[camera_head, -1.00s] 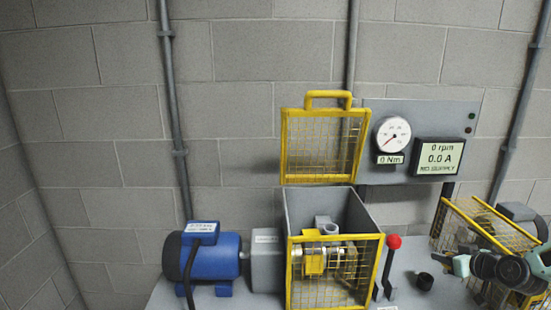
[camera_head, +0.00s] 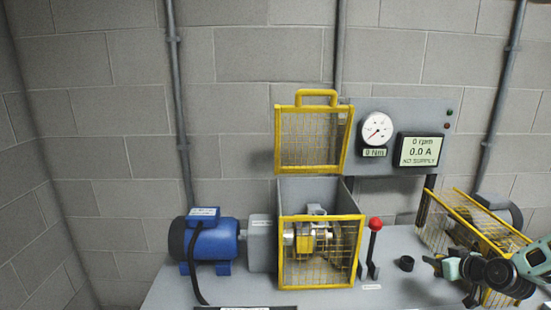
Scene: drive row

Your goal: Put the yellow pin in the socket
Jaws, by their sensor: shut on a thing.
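No separate yellow pin can be told apart in view. A yellow piece on a metal shaft (camera_head: 305,243) shows behind the mesh of the yellow-framed guard box (camera_head: 281,262). I cannot tell which opening is the socket; the black cup stands upright on the bench with a dark top.
The guard's yellow mesh lid (camera_head: 314,138) stands raised. A red-knobbed lever (camera_head: 375,224) stands right of the box. A blue motor (camera_head: 213,243) is at left. Another yellow mesh guard (camera_head: 462,222) is behind my arm. The display (camera_head: 416,149) reads no supply.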

